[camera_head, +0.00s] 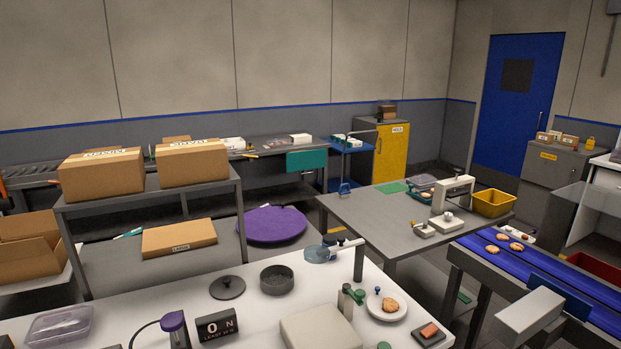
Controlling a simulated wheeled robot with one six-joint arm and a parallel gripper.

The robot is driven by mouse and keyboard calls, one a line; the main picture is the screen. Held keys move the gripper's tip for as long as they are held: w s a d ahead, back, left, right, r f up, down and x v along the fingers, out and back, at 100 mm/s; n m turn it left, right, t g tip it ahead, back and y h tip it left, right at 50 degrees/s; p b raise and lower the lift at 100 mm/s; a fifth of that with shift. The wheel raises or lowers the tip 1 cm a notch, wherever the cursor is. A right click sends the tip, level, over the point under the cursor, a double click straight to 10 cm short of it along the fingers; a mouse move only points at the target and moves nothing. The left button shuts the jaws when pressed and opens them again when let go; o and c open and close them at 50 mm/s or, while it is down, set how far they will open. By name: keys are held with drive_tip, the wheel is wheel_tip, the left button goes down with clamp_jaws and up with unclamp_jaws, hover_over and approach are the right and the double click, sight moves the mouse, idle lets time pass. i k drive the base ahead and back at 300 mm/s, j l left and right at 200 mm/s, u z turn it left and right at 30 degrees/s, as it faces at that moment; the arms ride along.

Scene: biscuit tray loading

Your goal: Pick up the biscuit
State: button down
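One round golden biscuit (390,305) lies on a white plate (378,313) on the white table in front, right of centre. Several more biscuits (503,237) lie close together on a blue conveyor belt (560,268) at the right. Which biscuit the task means, I cannot tell. My gripper does not show in this view.
The white table (240,335) also holds a dark round tin (276,279), a dark lid (227,287), a small sign (217,326) and a clear tub (60,326). A grey table (375,218) with a yellow bin (492,203) stands behind. Cardboard boxes (102,175) stand at the left.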

sight(390, 305)
drive_tip(key=i+l+u, duration=0.25)
drive_tip(key=i+l, duration=0.65)
drive_tip(key=i, duration=0.1)
